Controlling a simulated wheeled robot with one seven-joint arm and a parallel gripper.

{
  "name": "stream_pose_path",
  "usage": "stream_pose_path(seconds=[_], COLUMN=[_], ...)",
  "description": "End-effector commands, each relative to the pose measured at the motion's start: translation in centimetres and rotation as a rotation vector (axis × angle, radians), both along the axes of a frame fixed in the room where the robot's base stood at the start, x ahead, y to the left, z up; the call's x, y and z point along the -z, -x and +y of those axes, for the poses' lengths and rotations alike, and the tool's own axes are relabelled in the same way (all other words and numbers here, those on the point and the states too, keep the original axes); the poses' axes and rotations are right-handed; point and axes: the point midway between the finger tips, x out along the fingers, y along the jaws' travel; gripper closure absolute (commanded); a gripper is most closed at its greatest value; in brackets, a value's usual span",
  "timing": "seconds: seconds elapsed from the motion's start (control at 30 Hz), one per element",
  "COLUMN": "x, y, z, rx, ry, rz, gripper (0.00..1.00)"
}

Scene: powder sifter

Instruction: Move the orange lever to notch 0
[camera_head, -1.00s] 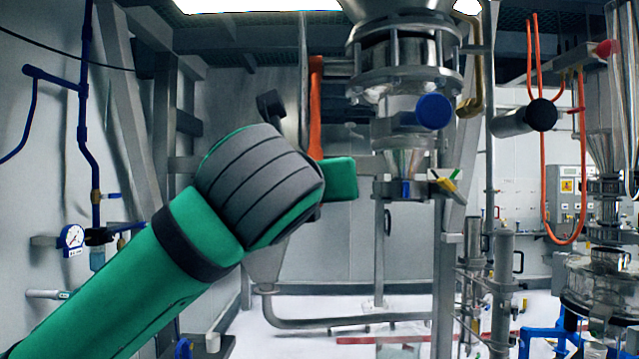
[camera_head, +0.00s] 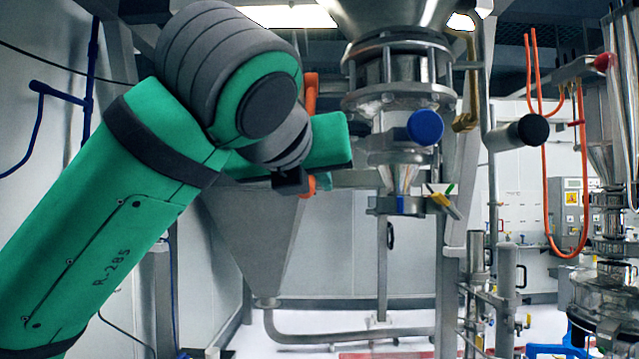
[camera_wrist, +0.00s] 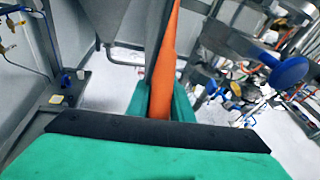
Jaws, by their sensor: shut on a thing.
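The orange lever (camera_wrist: 164,70) runs up through the middle of the wrist view, slightly tilted. My gripper (camera_wrist: 162,100) has a green finger on each side of it and is shut on it. In the head view the lever shows as orange pieces (camera_head: 311,93) above and below my gripper (camera_head: 328,140), beside a steel post. My arm and gripper cover its middle part there. I cannot make out any notch or notch number in either view.
A steel sifter column (camera_head: 400,75) with a blue round knob (camera_head: 425,127) stands just right of my gripper. A grey hopper (camera_head: 262,235) is below my arm. A black-ended cylinder (camera_head: 531,132) juts out further right.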

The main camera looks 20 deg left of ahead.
Motion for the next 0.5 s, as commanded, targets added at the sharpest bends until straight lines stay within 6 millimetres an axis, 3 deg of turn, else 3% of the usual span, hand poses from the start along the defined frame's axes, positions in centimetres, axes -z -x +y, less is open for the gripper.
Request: stream_pose_path(seconds=[0.07, 0.1, 0.17, 0.5], x=[-0.19, -0.19, -0.18, -0.12], y=[0.04, 0.04, 0.04, 0.18], z=[0.00, -0.01, 0.00, -0.06], rx=[0.000, 0.000, 0.000, 0.001], ry=[0.001, 0.001, 0.001, 0.000], rz=[-0.006, -0.006, -0.006, -0.003], gripper=[1.00, 0.75, 0.61, 0.61])
